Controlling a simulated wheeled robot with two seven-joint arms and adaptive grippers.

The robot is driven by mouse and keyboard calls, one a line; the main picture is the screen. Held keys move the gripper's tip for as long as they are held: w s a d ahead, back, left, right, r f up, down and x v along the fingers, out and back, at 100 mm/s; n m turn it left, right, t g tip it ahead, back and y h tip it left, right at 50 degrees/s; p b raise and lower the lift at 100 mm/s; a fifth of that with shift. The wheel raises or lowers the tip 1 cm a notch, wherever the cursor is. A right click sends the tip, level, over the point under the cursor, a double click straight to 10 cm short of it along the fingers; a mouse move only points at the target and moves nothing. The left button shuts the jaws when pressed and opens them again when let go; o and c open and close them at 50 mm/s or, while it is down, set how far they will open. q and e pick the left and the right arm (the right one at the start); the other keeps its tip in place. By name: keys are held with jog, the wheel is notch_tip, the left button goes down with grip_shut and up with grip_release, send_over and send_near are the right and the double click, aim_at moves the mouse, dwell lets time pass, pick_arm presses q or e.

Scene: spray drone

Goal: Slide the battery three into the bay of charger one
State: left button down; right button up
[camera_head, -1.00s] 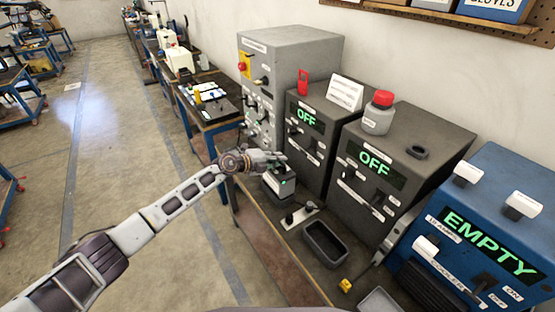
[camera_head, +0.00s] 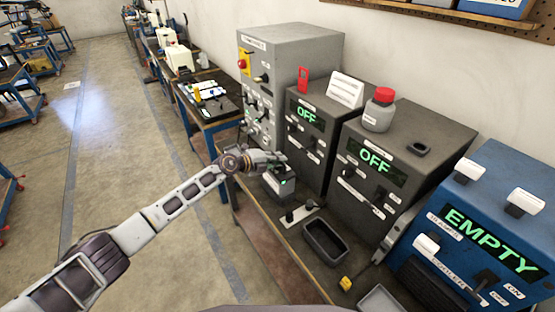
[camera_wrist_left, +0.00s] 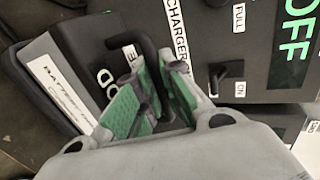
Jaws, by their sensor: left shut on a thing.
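The battery (camera_head: 279,187) is a dark box with a small green display, on or just above the bench in front of the left dark charger (camera_head: 309,142). In the left wrist view the battery (camera_wrist_left: 68,82) shows a white label and a black handle (camera_wrist_left: 150,58). My left gripper (camera_head: 280,160) is shut on this handle, its green pads (camera_wrist_left: 152,97) around it. The left charger's green display reads OFF; a "CHARGER" label shows in the wrist view, its number hidden. A second dark charger (camera_head: 405,165) also reads OFF. My right gripper is out of view.
A grey cabinet (camera_head: 290,50) stands left of the chargers, a blue machine reading EMPTY (camera_head: 480,225) at right. An open dark tray (camera_head: 325,243) and a switch plate (camera_head: 299,214) lie on the bench. A red-capped bottle (camera_head: 379,110) stands on the second charger.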

aim_at(273, 169)
pick_arm(q)
jog(key=shift+w+f+b, duration=0.15)
jog(key=shift+f+b, duration=0.95)
jog(key=shift+f, duration=0.6)
dwell(1.9)
jog(key=c, duration=1.5)
grip_release()
jog(key=shift+s+a+f, duration=0.1)
jog(key=shift+s+f, duration=0.2)
jog(key=shift+f, duration=0.3)
jog(key=shift+s+a+r, duration=0.1)
jog(key=shift+a+r, duration=0.05)
jog(key=shift+r, duration=0.1)
jog(key=shift+v, duration=0.8)
jog(key=shift+r+v, duration=0.15)
jog(key=shift+v, duration=2.3)
jog(key=shift+r+v, duration=0.1)
jog(key=shift+v, duration=2.35)
